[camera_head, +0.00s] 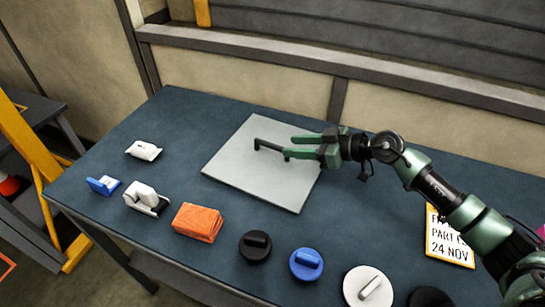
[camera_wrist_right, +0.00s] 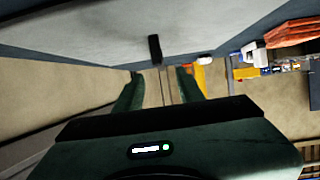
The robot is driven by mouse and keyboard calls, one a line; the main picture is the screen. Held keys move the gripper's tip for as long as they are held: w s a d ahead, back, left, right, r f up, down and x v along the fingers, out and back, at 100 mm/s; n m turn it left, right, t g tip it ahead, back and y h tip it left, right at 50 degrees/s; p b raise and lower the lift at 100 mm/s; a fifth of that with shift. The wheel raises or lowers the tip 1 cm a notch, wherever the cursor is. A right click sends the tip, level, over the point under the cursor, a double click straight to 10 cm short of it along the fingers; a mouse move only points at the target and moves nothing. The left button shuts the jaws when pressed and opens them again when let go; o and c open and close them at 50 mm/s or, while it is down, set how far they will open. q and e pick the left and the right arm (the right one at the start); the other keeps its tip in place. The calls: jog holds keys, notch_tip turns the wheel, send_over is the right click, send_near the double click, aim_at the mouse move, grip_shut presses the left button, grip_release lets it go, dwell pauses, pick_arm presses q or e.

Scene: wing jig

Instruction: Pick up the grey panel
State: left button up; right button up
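The grey panel (camera_head: 245,180) lies flat on the blue-topped table, and its pale surface also shows in the right wrist view (camera_wrist_right: 90,35). A dark bar handle (camera_head: 268,147) stands on it, and the handle's dark end shows in the right wrist view (camera_wrist_right: 154,48). My right gripper (camera_head: 289,147) reaches in from the right over the panel. Its two green fingers are apart, pointing at the handle. In the right wrist view the handle lines up with the gap between the fingertips (camera_wrist_right: 158,75). I cannot tell whether a finger touches it. My left gripper is out of view.
On the table (camera_head: 110,165) left of and in front of the panel are a white pack (camera_head: 143,150), a blue item (camera_head: 103,185), a white dispenser (camera_head: 146,198), an orange cloth (camera_head: 197,222) and several round knobbed discs (camera_head: 306,263). A yellow sign (camera_head: 449,240) lies at right.

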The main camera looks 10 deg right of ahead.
aim_at(272, 144)
jog(key=x, duration=0.7)
jog(key=shift+w+a+r, duration=0.1)
jog(key=shift+r, duration=0.2)
jog(key=shift+w+a+f, duration=0.25)
jog(key=shift+w+a, duration=0.05)
jog(key=shift+w, duration=0.05)
jog(key=shift+s, duration=0.1)
grip_shut()
dwell(0.6)
jog(key=shift+r, duration=0.1)
